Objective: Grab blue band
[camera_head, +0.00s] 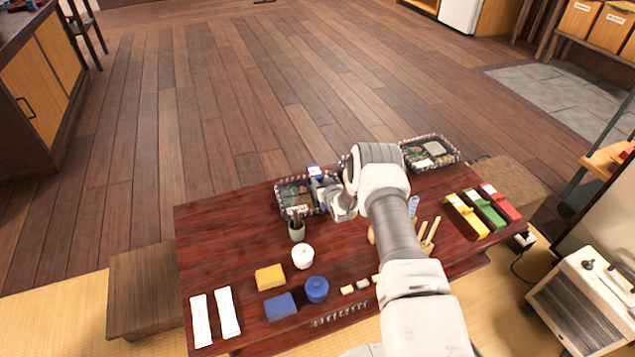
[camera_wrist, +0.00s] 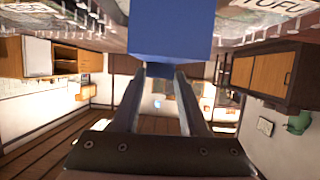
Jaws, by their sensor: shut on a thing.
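The blue band (camera_wrist: 170,32) shows as a plain blue block at the top of the wrist view. My gripper (camera_wrist: 160,72) is shut on its near end. I cannot tell whether the band touches the tray.
Yellow (camera_head: 466,216), green (camera_head: 484,210) and red (camera_head: 501,201) bands lie at the table's right. Another lunch tray (camera_head: 456,153) stands at the back right. A small pot (camera_head: 297,230), a white jar (camera_head: 302,256) and a blue jar (camera_head: 316,289) stand nearer. The table's left back is clear.

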